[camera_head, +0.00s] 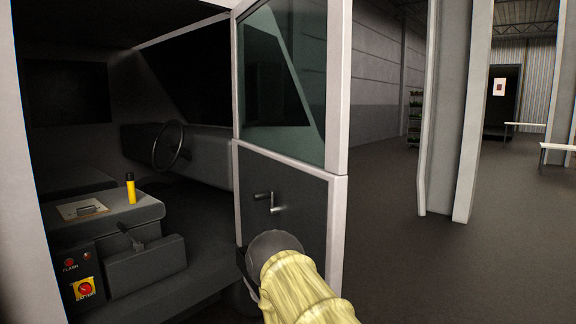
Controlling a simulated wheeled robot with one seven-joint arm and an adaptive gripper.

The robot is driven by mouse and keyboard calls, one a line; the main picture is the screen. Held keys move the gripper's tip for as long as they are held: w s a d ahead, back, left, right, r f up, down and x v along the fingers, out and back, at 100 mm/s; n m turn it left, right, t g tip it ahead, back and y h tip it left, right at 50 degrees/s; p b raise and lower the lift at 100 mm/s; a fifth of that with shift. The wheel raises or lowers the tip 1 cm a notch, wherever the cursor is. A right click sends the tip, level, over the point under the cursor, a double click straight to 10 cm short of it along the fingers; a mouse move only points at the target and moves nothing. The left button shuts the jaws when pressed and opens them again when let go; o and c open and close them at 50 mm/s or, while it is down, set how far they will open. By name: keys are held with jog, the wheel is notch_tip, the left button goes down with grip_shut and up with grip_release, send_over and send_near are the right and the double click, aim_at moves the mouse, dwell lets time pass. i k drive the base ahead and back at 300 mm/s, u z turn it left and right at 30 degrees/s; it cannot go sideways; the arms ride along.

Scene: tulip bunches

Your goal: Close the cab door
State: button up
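The cab door (338,215) stands open in the middle of the view. It has a pale frame, a tinted window (285,75) in its upper half and a dark lower panel. A small metal handle (264,196) sits on the panel. My arm, in a yellow sleeve, reaches up from the bottom in front of the lower panel. My gripper (248,275) is mostly hidden by my grey wrist; only a dark part shows at its left. I cannot tell if it touches the door or how far its fingers are open.
The open cab, left, holds a steering wheel (169,146), a yellow bottle (130,188) with a black cap, a clipboard (84,208) and a red switch on a yellow plate (85,290). Pale posts (450,110) stand right of the door. The floor (480,265) at right is clear.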

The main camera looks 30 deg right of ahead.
aim_at(311, 198)
jog(key=u, duration=0.1)
jog(key=k, duration=0.4)
jog(key=z, duration=1.3)
jog(key=i, duration=0.7)
jog(key=z, duration=0.45)
jog(key=i, duration=0.85)
jog(key=u, duration=0.85)
jog(key=i, duration=0.55)
jog(key=u, duration=0.55)
jog(key=k, duration=1.15)
jog(key=z, duration=0.45)
jog(key=i, duration=0.7)
jog(key=u, duration=0.25)
